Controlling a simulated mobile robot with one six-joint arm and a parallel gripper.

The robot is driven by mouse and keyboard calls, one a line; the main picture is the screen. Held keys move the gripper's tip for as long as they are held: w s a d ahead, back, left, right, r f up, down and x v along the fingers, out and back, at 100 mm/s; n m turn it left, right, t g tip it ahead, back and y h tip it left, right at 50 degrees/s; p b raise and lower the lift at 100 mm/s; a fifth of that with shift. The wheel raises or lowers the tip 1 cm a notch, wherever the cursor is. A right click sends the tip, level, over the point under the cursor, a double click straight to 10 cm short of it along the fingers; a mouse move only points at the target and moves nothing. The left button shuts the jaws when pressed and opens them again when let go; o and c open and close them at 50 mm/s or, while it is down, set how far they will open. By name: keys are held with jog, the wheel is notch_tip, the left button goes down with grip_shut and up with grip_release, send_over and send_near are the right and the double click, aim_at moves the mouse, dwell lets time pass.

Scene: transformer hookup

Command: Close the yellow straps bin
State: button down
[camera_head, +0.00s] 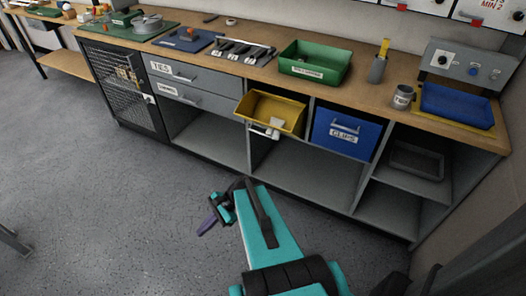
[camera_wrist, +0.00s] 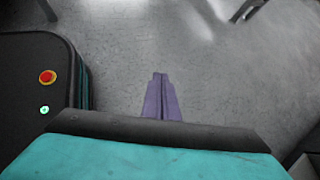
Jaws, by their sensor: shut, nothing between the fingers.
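The yellow straps bin (camera_head: 274,111) sits in the cubby row under the worktop, tipped or pulled out at the front so that its inside shows. My gripper (camera_head: 205,228) is low over the floor in front of the bench, well apart from the bin. In the wrist view its purple fingers (camera_wrist: 160,77) are together and hold nothing. The bin is not in the wrist view.
The blue clips bin (camera_head: 345,131) sits flush to the right of the yellow bin. Grey drawers (camera_head: 190,92) and a mesh-door cabinet (camera_head: 123,83) stand to the left. A green bin (camera_head: 314,65) stands on the worktop. The floor (camera_head: 110,200) before the bench is clear.

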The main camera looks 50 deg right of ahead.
jog(key=w+d+r+m+t+h+b, duration=0.1)
jog(key=w+d+m+t+b, duration=0.1)
jog(key=d+m+t+b, duration=0.6)
jog(key=w+d+r+m+t+b, duration=0.15)
jog(key=d+m+b, duration=0.3)
jog(key=d, duration=0.65)
jog(key=s+d+r+m+t+h+b, duration=0.3)
jog(key=s+d+m+b, duration=0.1)
jog(key=d, duration=0.5)
jog(key=s+d+r+m+t+h+b, duration=0.3)
jog(key=d+b, duration=0.4)
jog(key=d, duration=0.3)
jog(key=s+r+m+t, duration=0.1)
jog(key=s+m, duration=0.1)
jog(key=shift+s+d+b, duration=0.2)
jog(key=shift+s+b, duration=0.15)
jog(key=shift+b, duration=0.05)
jog(key=shift+w+f, duration=0.1)
jog(key=shift+w, duration=0.1)
jog(key=w+d+r+b, duration=0.1)
jog(key=w+r+b, duration=0.4)
jog(key=w+b, duration=0.5)
jog(key=shift+d+b, duration=0.15)
jog(key=shift+b, duration=0.25)
